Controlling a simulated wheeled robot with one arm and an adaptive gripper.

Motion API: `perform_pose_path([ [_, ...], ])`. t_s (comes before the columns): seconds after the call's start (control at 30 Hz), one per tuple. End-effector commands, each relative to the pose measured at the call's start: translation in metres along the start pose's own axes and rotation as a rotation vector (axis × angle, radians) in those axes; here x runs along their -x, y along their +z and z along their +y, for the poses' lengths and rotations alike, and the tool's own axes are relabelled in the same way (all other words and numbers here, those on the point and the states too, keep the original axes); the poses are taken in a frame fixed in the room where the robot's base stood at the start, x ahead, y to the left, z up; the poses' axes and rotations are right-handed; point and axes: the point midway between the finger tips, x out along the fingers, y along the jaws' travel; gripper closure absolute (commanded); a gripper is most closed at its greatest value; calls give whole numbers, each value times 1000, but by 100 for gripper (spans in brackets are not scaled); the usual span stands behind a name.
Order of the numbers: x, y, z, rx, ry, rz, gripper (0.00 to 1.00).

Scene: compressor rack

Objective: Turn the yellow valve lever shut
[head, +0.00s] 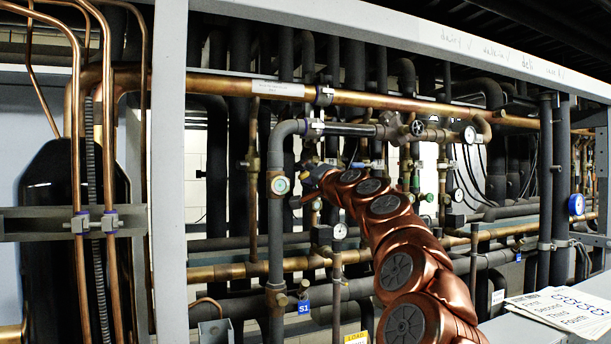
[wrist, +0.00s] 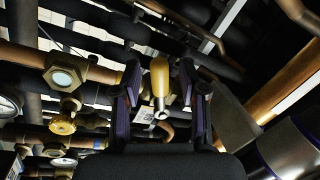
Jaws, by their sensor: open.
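The yellow valve lever (wrist: 160,78) shows in the middle of the wrist view, its long handle upright in the picture. Its lower end has a metal ring or tip. My gripper (wrist: 160,88) is open, with one dark finger on each side of the lever. Gaps show between the lever and both fingers, so they look apart from it. In the head view my gripper (head: 316,175) is at the far end of the copper-coloured arm, among the pipes. I cannot make out the lever there; the arm and pipes crowd that spot.
A brass sight glass (wrist: 63,79) and a yellow round knob (wrist: 62,124) are left of the gripper in the wrist view. Copper pipes and a white post (head: 170,170) surround the area.

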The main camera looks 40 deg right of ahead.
Motion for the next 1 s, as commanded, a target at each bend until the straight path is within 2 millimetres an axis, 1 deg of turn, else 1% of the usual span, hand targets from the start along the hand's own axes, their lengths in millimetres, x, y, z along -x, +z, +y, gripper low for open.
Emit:
perform_pose_path([
  [0.27, 20, 0, 1, -2, 1, -1, 58],
  [0.4, 34, -2, -1, -2, -2, 4, 58],
  [0.53, 46, 0, 0, -1, 1, -1, 58],
  [0.67, 60, -1, -2, 0, -3, 1, 58],
  [1.0, 98, -1, 0, 0, 0, 1, 58],
])
